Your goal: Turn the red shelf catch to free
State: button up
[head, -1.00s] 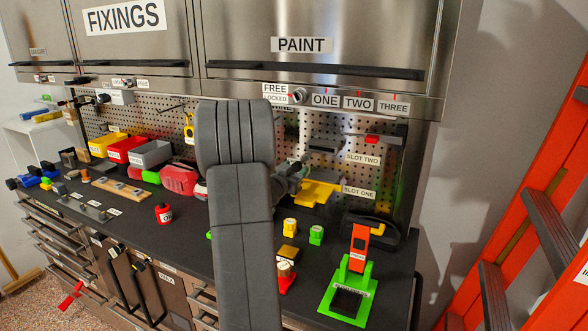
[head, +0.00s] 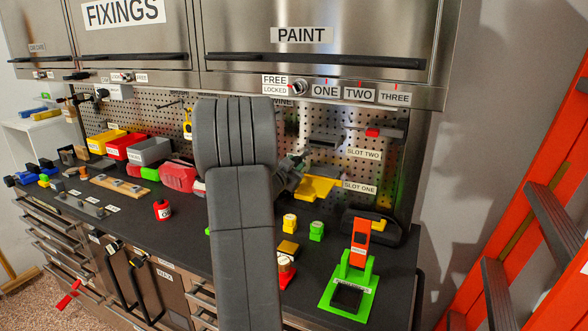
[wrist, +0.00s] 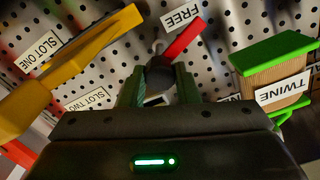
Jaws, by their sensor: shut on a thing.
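In the wrist view, the red shelf catch (wrist: 184,38) shows as a red bar on the white pegboard, beside a dark round knob (wrist: 160,73). The bar slants up towards the FREE label (wrist: 182,14). My gripper (wrist: 158,88) has its green fingers on both sides of the knob and is shut on it. The yellow shelf (wrist: 70,65) is on the left in this view. In the head view, my gripper (head: 291,173) is partly hidden behind my arm, near the yellow shelf (head: 318,187). The catch is hidden there.
A wooden TWINE box (wrist: 272,75) with a green lid is right of my gripper in the wrist view. A green stand (head: 347,291) and small yellow and green blocks are on the dark bench. An orange ladder (head: 545,200) stands at right.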

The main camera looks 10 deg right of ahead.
jog(key=o, duration=1)
jog(key=shift+s, duration=0.1)
jog(key=b+v, duration=0.2)
jog(key=v, duration=1.1)
jog(key=shift+s+a, duration=0.25)
